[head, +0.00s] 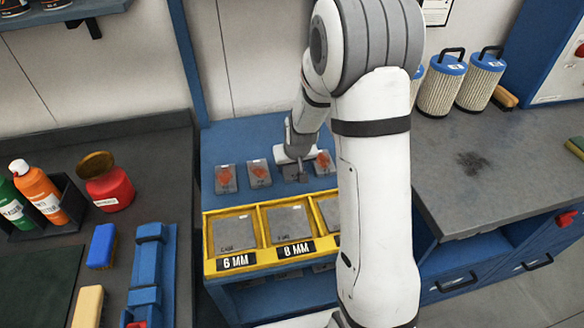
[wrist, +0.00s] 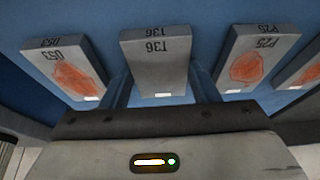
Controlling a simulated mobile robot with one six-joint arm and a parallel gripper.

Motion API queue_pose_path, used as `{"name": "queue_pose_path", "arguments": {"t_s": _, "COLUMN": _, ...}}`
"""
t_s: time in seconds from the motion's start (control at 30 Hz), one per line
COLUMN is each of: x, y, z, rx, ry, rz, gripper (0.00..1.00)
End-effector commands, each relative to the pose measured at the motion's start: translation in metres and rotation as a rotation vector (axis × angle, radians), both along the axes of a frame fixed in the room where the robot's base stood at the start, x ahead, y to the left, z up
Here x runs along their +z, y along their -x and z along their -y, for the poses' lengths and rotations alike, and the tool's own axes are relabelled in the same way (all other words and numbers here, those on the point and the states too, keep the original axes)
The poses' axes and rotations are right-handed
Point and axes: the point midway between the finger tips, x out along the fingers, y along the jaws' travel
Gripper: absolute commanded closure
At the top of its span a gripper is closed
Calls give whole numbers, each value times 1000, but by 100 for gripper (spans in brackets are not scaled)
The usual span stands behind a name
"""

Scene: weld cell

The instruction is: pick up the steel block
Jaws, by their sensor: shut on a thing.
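A plain grey steel block marked T36 (wrist: 155,70) stands between the two fingers of my gripper (wrist: 160,88) in the wrist view. In the head view my gripper (head: 298,170) points down at the row of blocks on the blue surface, and the held block is mostly hidden. I cannot tell whether it is clear of the surface.
Another orange-patched block (wrist: 303,70) is at the right edge of the wrist view. In front of the row is a yellow tray (head: 262,200) with compartments labelled 6 MM and 8 MM. Dark benches flank the blue stand (head: 225,145). Filter canisters (head: 441,85) stand at the right.

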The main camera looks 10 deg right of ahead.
Motion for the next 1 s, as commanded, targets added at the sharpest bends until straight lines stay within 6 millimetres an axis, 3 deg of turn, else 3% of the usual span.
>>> {"name": "queue_pose_path", "arguments": {"t_s": 0.33, "x": 0, "y": 0, "z": 0, "rx": 0, "ry": 0, "rz": 0, "gripper": 94}}
{"name": "queue_pose_path", "arguments": {"t_s": 0.63, "x": 6, "y": -1, "z": -1, "rx": 1, "ry": 0, "rz": 6, "gripper": 94}}
{"name": "queue_pose_path", "arguments": {"t_s": 0.77, "x": 22, "y": -2, "z": -1, "rx": 2, "ry": 0, "rz": 9, "gripper": 94}}
{"name": "queue_pose_path", "arguments": {"t_s": 1.0, "x": 67, "y": -2, "z": -1, "rx": 2, "ry": 0, "rz": 10, "gripper": 94}}
